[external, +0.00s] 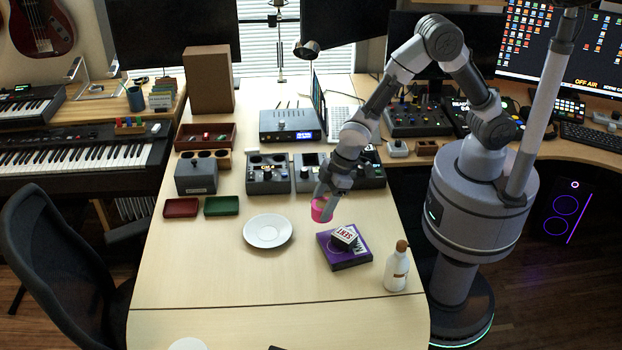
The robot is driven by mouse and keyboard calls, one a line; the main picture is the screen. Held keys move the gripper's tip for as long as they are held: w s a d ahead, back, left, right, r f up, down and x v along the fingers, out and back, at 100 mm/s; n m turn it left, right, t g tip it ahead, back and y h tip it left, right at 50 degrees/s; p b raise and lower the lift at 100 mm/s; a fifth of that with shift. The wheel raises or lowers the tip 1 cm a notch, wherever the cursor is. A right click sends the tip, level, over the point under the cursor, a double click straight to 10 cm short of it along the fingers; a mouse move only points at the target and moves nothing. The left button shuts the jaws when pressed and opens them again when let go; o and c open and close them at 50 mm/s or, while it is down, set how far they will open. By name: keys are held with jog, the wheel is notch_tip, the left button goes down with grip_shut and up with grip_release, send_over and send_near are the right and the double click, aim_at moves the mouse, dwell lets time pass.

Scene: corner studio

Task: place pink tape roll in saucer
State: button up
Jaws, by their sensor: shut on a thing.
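The pink tape roll (318,208) is in my gripper (325,200), which is shut on it. The roll is above the table, near the back edge of a purple box; its exact height is hard to tell. The saucer (285,233) is white and round and lies flat on the table to the left of my gripper. The saucer looks empty. My gripper is to the right of the saucer and slightly farther back, and my fingers partly cover the roll.
The purple box (330,259) with a small white-and-dark box (344,236) on it lies right of the saucer. A white bottle (397,268) stands at the right edge. Red (181,208) and green (221,206) trays lie left. Audio devices line the back. The front table is mostly clear.

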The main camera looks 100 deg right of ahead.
jog(key=shift+s+d+f+p, duration=0.1)
jog(key=shift+s+d+p, duration=0.1)
jog(key=shift+s+d, duration=0.35)
jog(key=shift+s+d+p, duration=0.2)
jog(key=shift+s+d, duration=0.1)
jog(key=shift+d, duration=0.3)
jog(key=p, duration=0.2)
send_near(270, 234)
jog(key=shift+w+a+f, duration=0.1)
jog(key=shift+w+a, duration=0.2)
jog(key=shift+w, duration=0.25)
jog(key=shift+w+f, duration=0.2)
jog(key=shift+f, duration=0.05)
jog(key=shift+f+m+b, duration=0.3)
jog(key=shift+f+b, duration=0.45)
jog(key=shift+f, duration=0.7)
jog(key=shift+f, duration=0.15)
jog(key=o, duration=1.4)
jog(key=shift+o, duration=0.2)
